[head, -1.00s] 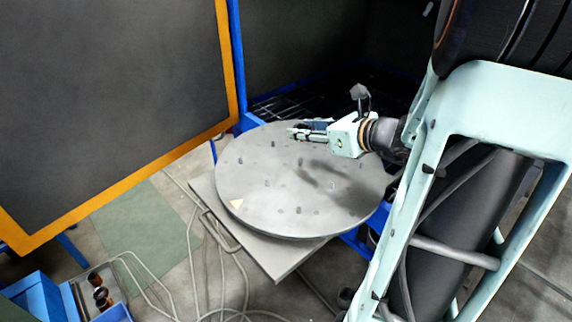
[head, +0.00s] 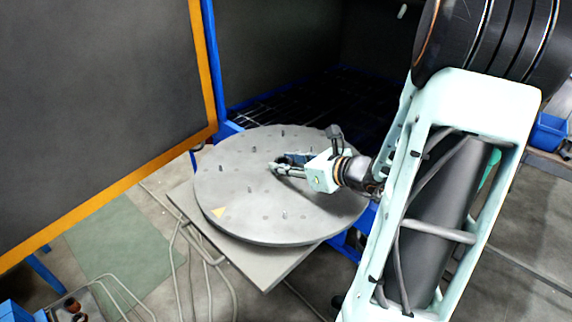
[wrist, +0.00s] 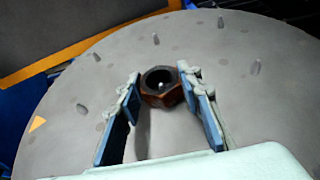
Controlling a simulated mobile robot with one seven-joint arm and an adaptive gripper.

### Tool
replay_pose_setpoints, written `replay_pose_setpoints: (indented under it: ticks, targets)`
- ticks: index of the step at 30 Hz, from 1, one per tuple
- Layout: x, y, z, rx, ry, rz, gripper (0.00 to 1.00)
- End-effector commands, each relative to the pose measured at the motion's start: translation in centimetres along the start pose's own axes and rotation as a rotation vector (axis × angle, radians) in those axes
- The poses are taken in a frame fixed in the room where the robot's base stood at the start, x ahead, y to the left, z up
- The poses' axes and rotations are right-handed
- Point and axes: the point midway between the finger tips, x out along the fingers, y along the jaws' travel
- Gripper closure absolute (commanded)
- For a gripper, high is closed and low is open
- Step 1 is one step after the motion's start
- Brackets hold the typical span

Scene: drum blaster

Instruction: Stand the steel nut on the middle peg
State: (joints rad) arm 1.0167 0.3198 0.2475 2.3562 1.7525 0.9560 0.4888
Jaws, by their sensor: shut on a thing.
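The steel nut (wrist: 161,92), dark and reddish-brown, sits between the two fingertips of my gripper (wrist: 161,88) in the wrist view, with its hole facing up toward the camera. A small pale tip, apparently the middle peg (wrist: 162,86), shows inside the hole. I cannot tell whether the nut is around the peg or still above it. My gripper (head: 273,168) is shut on the nut, low over the middle of the grey round plate (head: 235,215) in the head view. There the nut is too small and hidden to make out clearly.
Several short pegs stand around the plate, such as a front peg (head: 283,214) and a left peg (wrist: 82,108). A yellow triangle (head: 218,212) marks the plate. An orange-edged dark panel (head: 90,100) stands at the left. Hoses (head: 175,250) lie on the floor.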

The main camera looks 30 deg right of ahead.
Motion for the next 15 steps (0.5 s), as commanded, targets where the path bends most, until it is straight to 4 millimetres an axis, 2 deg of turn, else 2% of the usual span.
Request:
replay_pose_setpoints:
  ticks: [8,9,12,15]
  targets:
    - [0.17,-0.02,-0.36,0.0,-0.001,0.0,0.98]
    - [0.09,-0.02,-0.24,0.0,0.0,0.0,0.63]
    - [0.08,-0.01,-0.22,0.0,0.0,0.0,0.52]
    - [0.08,-0.01,-0.22,0.0,0.0,0.0,0.5]
